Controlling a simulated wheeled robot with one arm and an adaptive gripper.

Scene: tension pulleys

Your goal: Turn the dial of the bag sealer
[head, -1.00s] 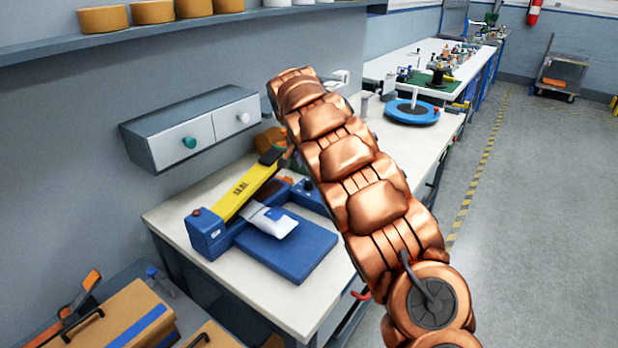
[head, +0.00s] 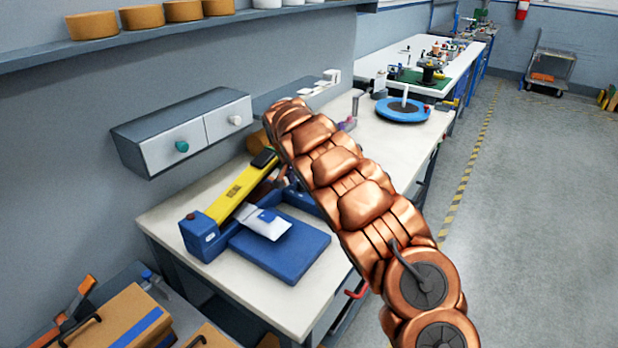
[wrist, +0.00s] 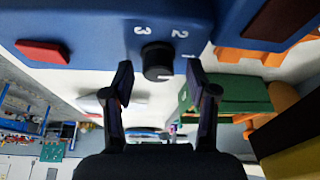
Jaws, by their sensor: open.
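The bag sealer (head: 203,234) stands on the white bench, blue with a raised-looking yellow arm (head: 243,186) and a blue plate (head: 282,250) in front. A white bag (head: 264,222) lies on it. In the wrist view the sealer's blue face (wrist: 100,20) fills the top, with a black dial (wrist: 157,62) and white numerals 1, 2 and 3 beside it. My gripper (wrist: 160,82) is open, with one finger on each side of the dial and a gap on both sides. In the head view my copper arm hides the gripper and the dial.
A wall cabinet (head: 182,132) with two knobs hangs above the bench (head: 170,218). A blue round turntable (head: 402,110) stands farther along the bench. In the wrist view a green object (wrist: 232,95) and orange pieces sit right of the gripper.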

